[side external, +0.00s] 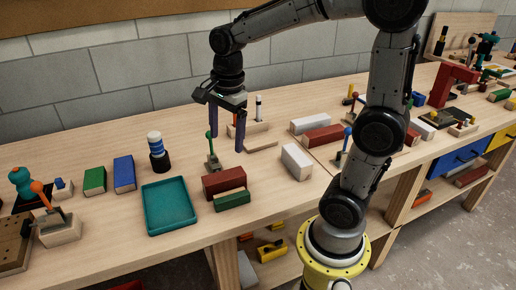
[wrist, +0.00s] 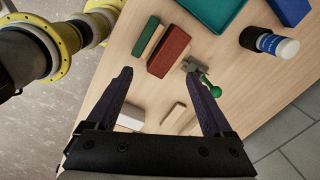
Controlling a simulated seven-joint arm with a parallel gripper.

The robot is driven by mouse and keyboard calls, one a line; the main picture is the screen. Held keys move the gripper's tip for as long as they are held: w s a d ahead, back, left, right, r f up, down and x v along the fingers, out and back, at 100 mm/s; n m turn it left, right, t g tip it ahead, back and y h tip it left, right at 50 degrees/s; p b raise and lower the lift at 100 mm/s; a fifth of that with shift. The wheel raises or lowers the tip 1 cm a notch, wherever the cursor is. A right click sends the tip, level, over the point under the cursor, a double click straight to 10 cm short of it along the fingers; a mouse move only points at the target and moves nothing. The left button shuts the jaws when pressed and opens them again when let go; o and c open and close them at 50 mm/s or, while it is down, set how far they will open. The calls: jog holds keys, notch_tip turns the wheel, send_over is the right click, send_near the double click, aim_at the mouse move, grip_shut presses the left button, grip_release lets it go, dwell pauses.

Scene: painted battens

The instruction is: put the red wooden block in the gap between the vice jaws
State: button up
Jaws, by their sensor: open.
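A dark red wooden block (side external: 223,182) lies on the bench beside a green block (side external: 232,200). In the wrist view the red block (wrist: 169,52) lies beyond my fingertips, between the green block (wrist: 147,37) and a small grey clamp with a green-knobbed lever (wrist: 191,64). My gripper (side external: 226,138) is open and empty, above the bench and behind the red block in the side view. Its two fingers spread wide in the wrist view (wrist: 157,76). I cannot tell for sure which fixture is the vice; its jaw gap is not clear.
A teal tray (side external: 169,205) sits left of the red block. A white block (side external: 296,160) lies to its right, with another red block (side external: 323,135) behind. A blue-and-white bottle (side external: 157,152) stands behind the tray. The bench's front edge is close to the green block.

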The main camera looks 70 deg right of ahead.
jog(key=s+a+n+t, duration=0.2)
jog(key=s+n, duration=0.4)
jog(key=n, duration=0.4)
jog(key=s+a+r+n+t, duration=0.1)
jog(key=s+a+n+t, duration=0.1)
jog(key=s+n, duration=0.4)
jog(key=a+n, duration=0.1)
jog(key=n, duration=0.4)
jog(key=shift+s+a+r, duration=0.25)
jog(key=shift+s+a, duration=0.05)
jog(key=shift+a, duration=0.05)
